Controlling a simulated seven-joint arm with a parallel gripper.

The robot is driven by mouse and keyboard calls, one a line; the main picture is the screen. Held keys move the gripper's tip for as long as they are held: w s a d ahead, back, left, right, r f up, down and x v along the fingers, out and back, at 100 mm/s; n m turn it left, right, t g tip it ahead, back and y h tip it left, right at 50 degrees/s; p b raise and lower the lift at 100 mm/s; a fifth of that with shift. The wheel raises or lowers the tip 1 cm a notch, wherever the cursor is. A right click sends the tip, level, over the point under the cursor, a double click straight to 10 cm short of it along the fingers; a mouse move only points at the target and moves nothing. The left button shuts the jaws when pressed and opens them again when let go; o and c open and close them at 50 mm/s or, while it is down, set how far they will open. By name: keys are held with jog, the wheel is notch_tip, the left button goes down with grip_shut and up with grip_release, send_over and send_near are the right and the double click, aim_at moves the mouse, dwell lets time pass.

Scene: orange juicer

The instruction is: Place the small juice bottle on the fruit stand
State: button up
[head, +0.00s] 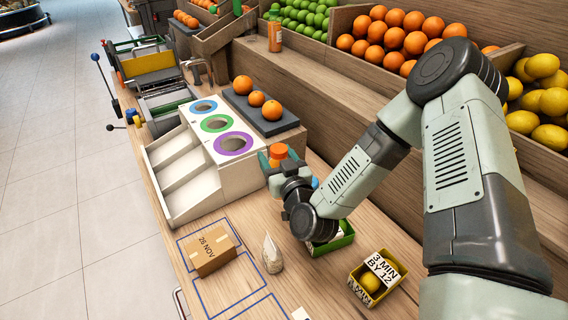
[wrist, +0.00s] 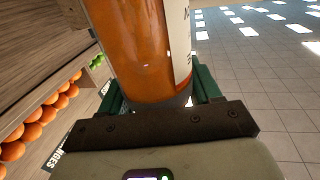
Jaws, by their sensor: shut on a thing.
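My gripper (head: 279,165) is shut on the small juice bottle (head: 278,151), which has an orange top in the head view. In the wrist view the bottle (wrist: 138,45) is large and close, with orange juice and a white label at its right side. The green fingers show on both sides of it. The bottle is held above the counter, just right of the white box with coloured rings. The fruit stand (head: 325,66) is the wooden stand along the back, with a bare ledge in front of its crates. Another orange bottle (head: 275,37) stands on that ledge.
A dark tray (head: 270,124) with several oranges lies behind the white ringed box (head: 210,160). A cardboard box (head: 211,250), a small pale bag (head: 272,255), a green box (head: 330,240) and a yellow box (head: 378,278) with lemons stand on the counter. My arm crosses the right side.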

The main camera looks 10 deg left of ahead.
notch_tip(320, 180, up, 32)
jog(key=w+d+r+m+t+h, duration=0.1)
jog(key=w+d, duration=0.2)
jog(key=d, duration=0.5)
jog(key=w+d+r+m+h, duration=0.1)
jog(key=w+d, duration=0.3)
jog(key=d, duration=0.4)
jog(key=s+d+m+t+h, duration=0.1)
jog(key=s+d, duration=0.1)
jog(key=d, duration=1.1)
jog(key=s+d+h, duration=0.2)
jog(key=d, duration=1.1)
jog(key=s+d+f+m, duration=0.1)
jog(key=s+d+f, duration=0.2)
jog(key=s+d, duration=0.6)
notch_tip(320, 180, down, 15)
jog(key=w+d, duration=0.1)
jog(key=shift+w+r, duration=0.15)
jog(key=shift+r, duration=0.05)
jog(key=shift+d, duration=0.1)
